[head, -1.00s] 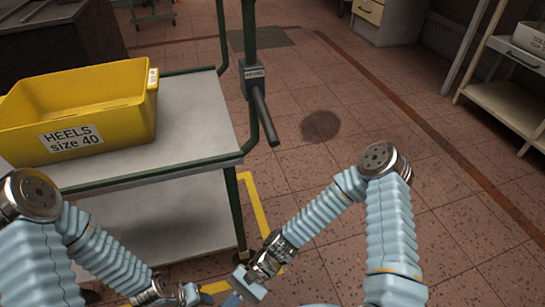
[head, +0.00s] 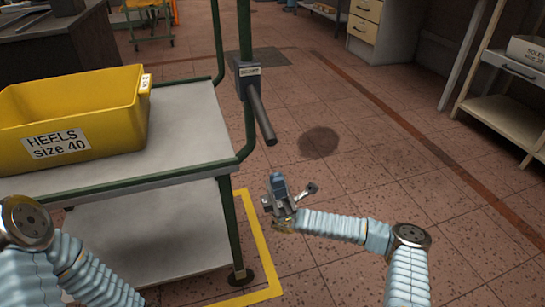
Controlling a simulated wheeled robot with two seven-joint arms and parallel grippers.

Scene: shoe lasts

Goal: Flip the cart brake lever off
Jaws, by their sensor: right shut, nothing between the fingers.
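The cart (head: 190,174) has green posts and grey shelves and stands at the left. Its brake lever (head: 261,115) is a dark bar that slopes down and right from a labelled grey housing (head: 247,72) on the cart's right post. My right gripper (head: 277,182) is shut and empty. It shows below the lever's lower end, apart from it in the picture, to the right of the cart's post. My left arm (head: 85,270) comes in at the lower left; its gripper is out of the frame.
A yellow bin (head: 75,115) labelled HEELS size 40 sits on the cart's top shelf. Yellow floor tape (head: 262,245) runs by the cart's foot. The tiled floor to the right is clear. A shelf rack (head: 510,110) and a drawer cabinet (head: 365,28) stand farther back.

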